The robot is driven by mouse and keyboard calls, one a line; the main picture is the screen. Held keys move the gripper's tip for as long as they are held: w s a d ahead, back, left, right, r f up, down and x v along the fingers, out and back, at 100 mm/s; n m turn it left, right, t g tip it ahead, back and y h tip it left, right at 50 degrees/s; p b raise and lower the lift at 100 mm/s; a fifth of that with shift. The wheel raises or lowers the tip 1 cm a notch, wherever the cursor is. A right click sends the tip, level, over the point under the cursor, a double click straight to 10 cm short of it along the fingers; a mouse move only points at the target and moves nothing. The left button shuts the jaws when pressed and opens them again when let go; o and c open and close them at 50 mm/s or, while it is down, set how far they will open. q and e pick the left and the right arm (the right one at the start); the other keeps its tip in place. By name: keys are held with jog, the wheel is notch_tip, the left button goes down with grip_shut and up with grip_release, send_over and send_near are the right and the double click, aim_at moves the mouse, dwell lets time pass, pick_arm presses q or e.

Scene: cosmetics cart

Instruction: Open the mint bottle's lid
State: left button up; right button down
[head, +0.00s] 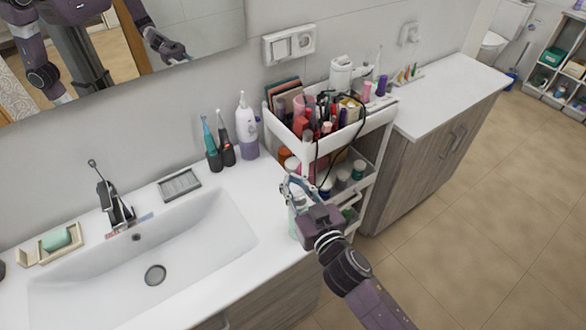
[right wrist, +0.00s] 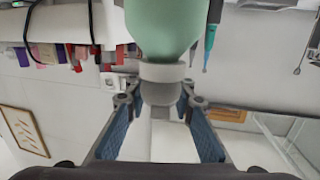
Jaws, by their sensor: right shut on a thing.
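The mint bottle (head: 296,224) stands on the white counter near its front right edge, partly behind my right gripper. In the right wrist view the pale green body of the mint bottle (right wrist: 163,28) fills the top centre, with a white and grey lid (right wrist: 162,73) below it. My right gripper (head: 297,188) is at the top of the bottle. In the right wrist view the fingers of the right gripper (right wrist: 160,98) are shut on the lid, one on each side. My left gripper is not seen directly.
A white cosmetics cart (head: 358,125) full of tubes and jars stands close behind the right gripper. The sink (head: 200,235) lies to the left. Electric toothbrushes (head: 212,145) and a white and purple bottle (head: 246,135) stand by the wall. Tan floor is free at right.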

jog(key=shift+w+a+f+g+h+p, duration=0.1)
jog(key=shift+f+g+h+p, duration=0.6)
jog(key=shift+g, duration=1.6)
jog(key=shift+w+a+f+g+h+p, duration=0.2)
jog(key=shift+f+g+h, duration=0.5)
jog(key=shift+g+h, duration=1.2)
jog(key=shift+s+d+f+g+h+p, duration=0.1)
jog(key=shift+f+g+h+p, duration=0.5)
jog(key=shift+g, duration=2.1)
jog(key=shift+f, duration=0.2)
jog(key=c, duration=1.6)
grip_release()
jog(key=shift+r, duration=0.1)
jog(key=shift+r, duration=0.1)
jog(key=r, duration=0.4)
jog(key=s+r, duration=0.1)
jog(key=r, duration=0.2)
jog(key=d+r, duration=0.1)
jog(key=r, duration=0.3)
jog(key=shift+s+r, duration=0.2)
jog(key=shift+r, duration=0.1)
